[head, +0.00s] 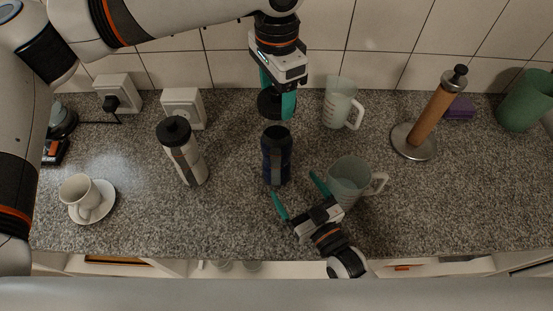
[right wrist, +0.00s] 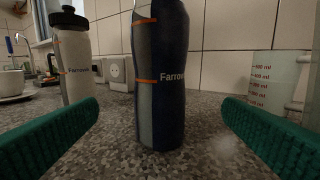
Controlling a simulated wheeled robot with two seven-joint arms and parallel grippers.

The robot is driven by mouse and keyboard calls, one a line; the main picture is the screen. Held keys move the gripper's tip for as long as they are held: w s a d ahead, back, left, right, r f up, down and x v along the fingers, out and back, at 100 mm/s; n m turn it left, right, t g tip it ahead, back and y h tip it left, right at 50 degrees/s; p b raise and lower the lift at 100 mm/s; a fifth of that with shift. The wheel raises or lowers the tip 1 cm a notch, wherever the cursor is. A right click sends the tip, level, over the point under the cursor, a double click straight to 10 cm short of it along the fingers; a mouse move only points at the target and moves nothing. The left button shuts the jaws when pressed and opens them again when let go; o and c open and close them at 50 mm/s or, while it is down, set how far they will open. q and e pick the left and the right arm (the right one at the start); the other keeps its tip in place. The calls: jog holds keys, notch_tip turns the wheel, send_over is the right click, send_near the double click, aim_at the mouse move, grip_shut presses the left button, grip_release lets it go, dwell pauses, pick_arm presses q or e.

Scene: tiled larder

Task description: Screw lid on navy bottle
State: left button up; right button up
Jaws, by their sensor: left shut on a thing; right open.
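The navy bottle (head: 277,160) stands upright in the middle of the counter. In the right wrist view the navy bottle (right wrist: 160,80) rises between the open fingers, a little beyond their tips. My left gripper (head: 278,95) is shut on a black lid (head: 270,104), held above and just behind the bottle's top in the head view. Whether the lid touches the bottle is hard to tell. My right gripper (head: 296,191) is open in front of the bottle, its teal fingers apart and empty; it also shows in the right wrist view (right wrist: 160,125).
A white bottle with a black lid (head: 187,160) stands to the left. Two measuring jugs, one at the back (head: 337,104) and one near my right gripper (head: 347,182), stand to the right. A cup (head: 80,192) on a saucer and a paper roll holder (head: 414,141) stand farther out.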

jog(key=x, duration=0.9)
jog(key=shift+w+a, duration=0.15)
jog(key=shift+w, duration=0.05)
jog(key=c, duration=1.5)
pick_arm(q)
send_over(277, 137)
jog(key=shift+f, duration=2.5)
jog(key=shift+f, duration=0.85)
jog(key=shift+f, duration=0.55)
